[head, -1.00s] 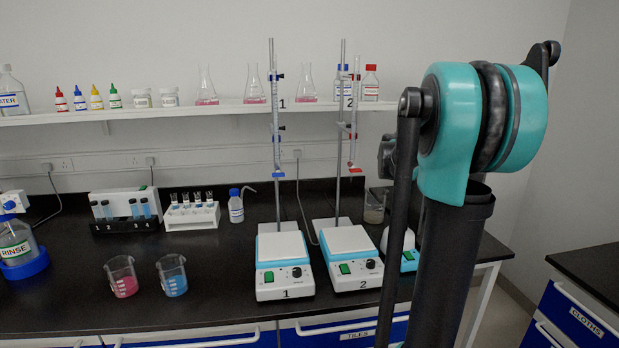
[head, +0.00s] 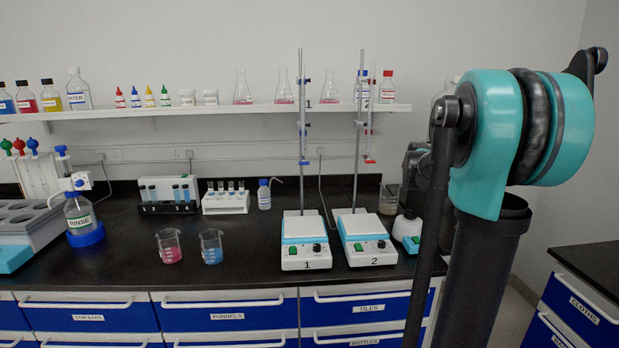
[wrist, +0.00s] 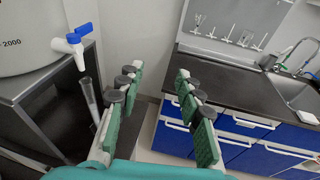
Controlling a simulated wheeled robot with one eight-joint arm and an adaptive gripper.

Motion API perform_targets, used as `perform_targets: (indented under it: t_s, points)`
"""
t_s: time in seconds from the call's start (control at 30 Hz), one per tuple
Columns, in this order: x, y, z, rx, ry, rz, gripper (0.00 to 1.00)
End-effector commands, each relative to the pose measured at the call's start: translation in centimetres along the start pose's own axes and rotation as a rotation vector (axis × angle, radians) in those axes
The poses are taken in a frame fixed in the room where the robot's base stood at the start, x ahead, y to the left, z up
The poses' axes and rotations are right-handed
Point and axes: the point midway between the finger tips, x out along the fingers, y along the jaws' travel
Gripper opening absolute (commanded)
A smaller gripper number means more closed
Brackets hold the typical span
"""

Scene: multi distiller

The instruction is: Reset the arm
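My arm, teal and black, stands at the right of the head view and hides part of the bench there. My gripper is out of the head view. In the wrist view my gripper (wrist: 160,90) shows two green-padded fingers spread wide apart with nothing between them. It points past a large white tank (wrist: 28,35) with a blue-handled tap (wrist: 75,42) at the left and a black sink bench with blue drawers (wrist: 255,130) at the right. The fingers appear apart from both.
A shelf (head: 200,109) with bottles and flasks runs above. A sink (wrist: 295,92) lies right in the wrist view.

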Motion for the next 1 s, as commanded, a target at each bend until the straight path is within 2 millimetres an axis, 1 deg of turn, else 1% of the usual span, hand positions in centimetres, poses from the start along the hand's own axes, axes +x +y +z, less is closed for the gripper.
perform_targets:
  t_s: [0.27, 0.47, 0.57, 0.67, 0.7, 0.77, 0.8, 0.87, 0.9, 0.97, 1.0]
  points:
    - [-1.9, -1.6, -4.3, 0.197, 0.118, 0.007, 0.36]
    - [-4.3, -3.4, -9.2, 0.416, 0.256, -0.008, 0.36]
    - [-6.1, -4.6, -12.3, 0.556, 0.346, -0.031, 0.36]
    - [-8.6, -6.2, -16.4, 0.733, 0.465, -0.076, 0.36]
    - [-9.9, -7.0, -18.4, 0.816, 0.522, -0.105, 0.36]
    - [-12.2, -8.3, -21.5, 0.949, 0.616, -0.163, 0.36]
    - [-13.9, -9.3, -23.6, 1.038, 0.679, -0.211, 0.36]
    - [-16.4, -10.7, -26.6, 1.167, 0.772, -0.295, 0.36]
    - [-18.2, -11.6, -28.6, 1.247, 0.831, -0.358, 0.36]
    - [-20.8, -13.1, -31.2, 1.360, 0.914, -0.463, 0.36]
    - [-22.6, -13.9, -32.8, 1.427, 0.964, -0.535, 0.36]
